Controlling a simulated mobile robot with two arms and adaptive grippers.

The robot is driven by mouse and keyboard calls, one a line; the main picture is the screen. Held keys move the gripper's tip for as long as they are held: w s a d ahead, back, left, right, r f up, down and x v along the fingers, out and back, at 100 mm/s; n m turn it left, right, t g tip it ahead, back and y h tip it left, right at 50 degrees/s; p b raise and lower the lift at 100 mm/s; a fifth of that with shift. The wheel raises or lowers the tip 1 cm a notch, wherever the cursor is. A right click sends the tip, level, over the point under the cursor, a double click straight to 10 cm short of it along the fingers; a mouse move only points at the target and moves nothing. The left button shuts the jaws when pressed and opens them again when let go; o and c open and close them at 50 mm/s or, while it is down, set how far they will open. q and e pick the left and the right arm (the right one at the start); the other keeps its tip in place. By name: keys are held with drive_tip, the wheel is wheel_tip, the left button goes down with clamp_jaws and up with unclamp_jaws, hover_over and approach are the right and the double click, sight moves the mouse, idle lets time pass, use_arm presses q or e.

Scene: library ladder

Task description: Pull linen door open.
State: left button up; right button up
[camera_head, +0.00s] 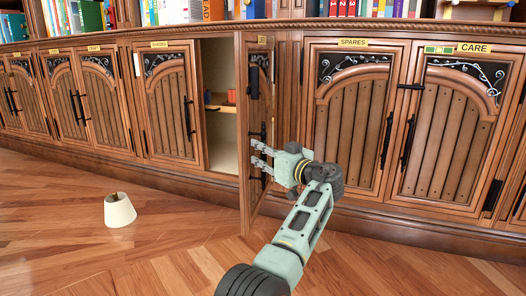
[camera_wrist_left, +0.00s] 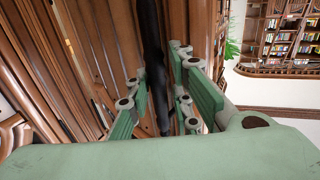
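A wooden cabinet door (camera_head: 247,130) stands swung out from the cabinet, seen nearly edge-on in the head view; its small label is too small to read. The open compartment (camera_head: 218,72) shows to its left. My left gripper (camera_head: 256,157) is at the door's face, at mid height. In the left wrist view a black vertical bar handle (camera_wrist_left: 153,60) runs between the two spread fingers of my left gripper (camera_wrist_left: 160,100). Narrow gaps seem to show on both sides of the bar, so it is around the handle without clamping it. My right gripper is not in view.
Shut doors labelled SPARES (camera_head: 352,110) and CARE (camera_head: 448,130) are to the right; more shut doors (camera_head: 170,105) are to the left. Small items (camera_head: 231,96) sit on a shelf inside the open compartment. A cream cone-shaped object (camera_head: 119,210) stands on the otherwise clear wooden floor.

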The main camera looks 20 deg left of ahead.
use_arm(q)
drive_tip(key=shift+o, duration=1.1)
drive_tip(key=shift+a+r, duration=0.1)
drive_tip(key=shift+r, duration=0.05)
drive_tip(key=v, duration=0.7)
drive_tip(key=shift+d, duration=0.25)
drive_tip(key=shift+s, duration=0.1)
